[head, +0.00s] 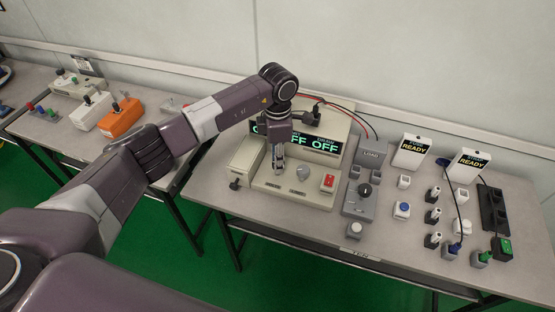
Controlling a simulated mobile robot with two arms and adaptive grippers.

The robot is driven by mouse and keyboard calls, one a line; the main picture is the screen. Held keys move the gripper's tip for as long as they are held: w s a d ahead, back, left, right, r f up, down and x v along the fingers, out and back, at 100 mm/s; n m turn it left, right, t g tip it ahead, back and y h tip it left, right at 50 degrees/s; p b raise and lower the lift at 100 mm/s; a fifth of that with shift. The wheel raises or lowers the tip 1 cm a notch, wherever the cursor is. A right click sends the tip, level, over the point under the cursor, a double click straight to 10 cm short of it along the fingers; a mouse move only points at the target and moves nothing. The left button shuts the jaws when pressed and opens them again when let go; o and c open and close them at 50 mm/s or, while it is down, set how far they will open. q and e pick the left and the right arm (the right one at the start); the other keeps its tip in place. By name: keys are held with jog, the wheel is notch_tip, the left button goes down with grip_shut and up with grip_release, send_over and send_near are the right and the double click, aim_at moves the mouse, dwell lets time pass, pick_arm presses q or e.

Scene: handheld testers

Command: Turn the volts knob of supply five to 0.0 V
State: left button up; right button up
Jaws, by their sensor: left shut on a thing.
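A beige bench supply (290,196) stands on the grey table under my left arm. Its dark display (323,145) reads OFF in green, with its left part hidden by my arm. My left gripper (278,168) points down at the front panel and is shut on the left knob, which its fingers mostly hide. A grey knob (303,173) stands free to the right of it. A red switch (328,183) is at the panel's right end. Labels saying which knob is volts, and the supply's number, are too small to read. My right gripper is not in view.
A grey load box (360,202) with a black knob stands close on the right. Further right are two READY testers (412,151), several small plugs and a black socket strip (493,208). Red and black leads run behind the supply. Another table at left holds an orange box (120,119).

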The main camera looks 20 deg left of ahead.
pick_arm(q)
jog(key=n+b, duration=0.1)
jog(key=n, duration=0.2)
jog(key=n+b, duration=0.1)
jog(key=n, duration=0.7)
jog(key=shift+d, duration=0.1)
jog(key=shift+n+b, duration=0.3)
jog(key=shift+n, duration=1.4)
jog(key=o, duration=1.1)
jog(key=shift+o, duration=0.2)
jog(key=shift+r, duration=0.2)
notch_tip(320, 180, up, 12)
jog(key=shift+f, duration=0.15)
